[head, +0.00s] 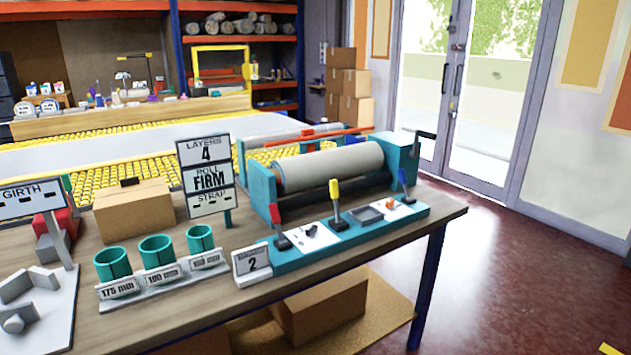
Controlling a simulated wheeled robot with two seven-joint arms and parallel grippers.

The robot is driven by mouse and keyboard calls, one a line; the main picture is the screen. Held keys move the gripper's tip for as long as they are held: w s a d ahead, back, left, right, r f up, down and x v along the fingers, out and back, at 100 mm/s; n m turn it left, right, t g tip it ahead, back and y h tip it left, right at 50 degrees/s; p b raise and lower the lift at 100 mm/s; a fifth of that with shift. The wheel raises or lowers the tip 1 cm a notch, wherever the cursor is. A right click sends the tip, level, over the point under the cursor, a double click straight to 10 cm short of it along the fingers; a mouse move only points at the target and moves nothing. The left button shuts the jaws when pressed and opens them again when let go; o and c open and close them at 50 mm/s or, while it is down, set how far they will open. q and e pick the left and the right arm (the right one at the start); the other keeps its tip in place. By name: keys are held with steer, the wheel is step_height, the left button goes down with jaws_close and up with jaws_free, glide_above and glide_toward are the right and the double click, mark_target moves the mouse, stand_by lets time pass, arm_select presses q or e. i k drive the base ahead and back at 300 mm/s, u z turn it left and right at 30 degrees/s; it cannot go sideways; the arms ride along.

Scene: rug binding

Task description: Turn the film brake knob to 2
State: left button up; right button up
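A teal control panel (345,246) runs along the front of a teal roller machine (263,190) on the table. A small black knob (311,231) sits on a white dial plate at the panel's left part. A small orange knob (390,203) sits on another white plate at the right part. No label readable here says which is the film brake knob, and the dial marks and pointer settings are too small to read. A sign (252,263) at the panel's left end shows a large 2 under small unreadable text. Neither gripper is in view.
Red (276,213), yellow (335,190) and blue (403,178) levers stand up around the knobs. Teal rings (113,264), a LAYERS 4 / ROLL FIRM sign (207,180) and a cardboard box (133,210) occupy the table's left. Open red floor (520,280) lies right of the table.

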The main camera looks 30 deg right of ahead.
mark_target(390, 202)
steer(key=z, duration=1.85)
steer(key=k, duration=0.95)
steer(key=z, duration=0.9)
steer(key=i, duration=2.4)
steer(key=u, duration=0.95)
